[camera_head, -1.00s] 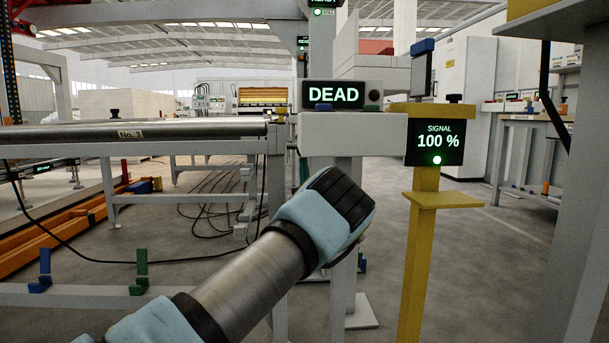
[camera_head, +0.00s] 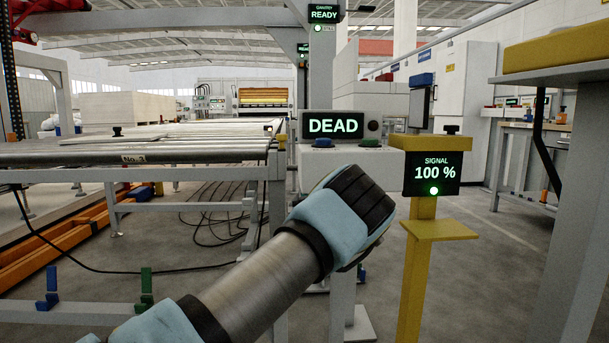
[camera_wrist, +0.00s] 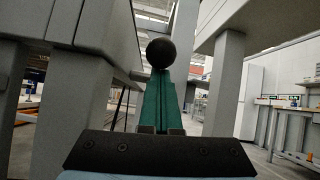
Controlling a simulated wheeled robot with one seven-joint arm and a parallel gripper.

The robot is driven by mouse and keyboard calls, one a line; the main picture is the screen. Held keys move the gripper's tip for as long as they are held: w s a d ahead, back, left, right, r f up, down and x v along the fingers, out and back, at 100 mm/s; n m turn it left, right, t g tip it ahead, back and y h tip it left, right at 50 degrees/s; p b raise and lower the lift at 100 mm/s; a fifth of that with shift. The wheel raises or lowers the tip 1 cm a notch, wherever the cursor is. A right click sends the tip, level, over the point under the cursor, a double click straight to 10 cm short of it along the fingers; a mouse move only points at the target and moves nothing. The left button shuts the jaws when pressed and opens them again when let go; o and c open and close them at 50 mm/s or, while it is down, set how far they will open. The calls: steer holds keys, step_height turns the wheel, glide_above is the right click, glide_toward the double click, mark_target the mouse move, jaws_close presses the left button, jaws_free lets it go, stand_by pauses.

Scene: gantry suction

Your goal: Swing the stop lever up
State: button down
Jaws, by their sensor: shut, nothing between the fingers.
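In the wrist view a round black knob (camera_wrist: 161,53), which looks like the end of the stop lever, stands just past my fingertips. The lever's shaft is hidden. My gripper (camera_wrist: 160,78) has long green fingers lying side by side, shut, pointing at the knob. They overlap its lower edge in the picture; I cannot tell whether they touch it. In the head view my arm reaches to the front of the grey console (camera_head: 378,168), and its end hides the gripper and lever. The console's display (camera_head: 333,125) reads DEAD.
A yellow post (camera_head: 417,270) with a "SIGNAL 100 %" display (camera_head: 432,173) stands close right of my arm. A roller table (camera_head: 130,150) is at left. A grey leg (camera_wrist: 72,125) stands close left in the wrist view. Open floor (camera_head: 490,260) lies right.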

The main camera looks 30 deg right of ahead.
steer(key=shift+s+a+r+g+p, duration=0.1)
steer(key=shift+r+g+p, duration=0.2)
steer(key=shift+r+p, duration=1.2)
steer(key=shift+f, duration=0.3)
steer(key=w+d+f+v, duration=0.1)
steer(key=f+v, duration=0.1)
steer(key=v, duration=0.9)
steer(key=shift+p, duration=0.35)
steer(key=shift+s+a+f, duration=0.1)
steer(key=shift+s, duration=0.05)
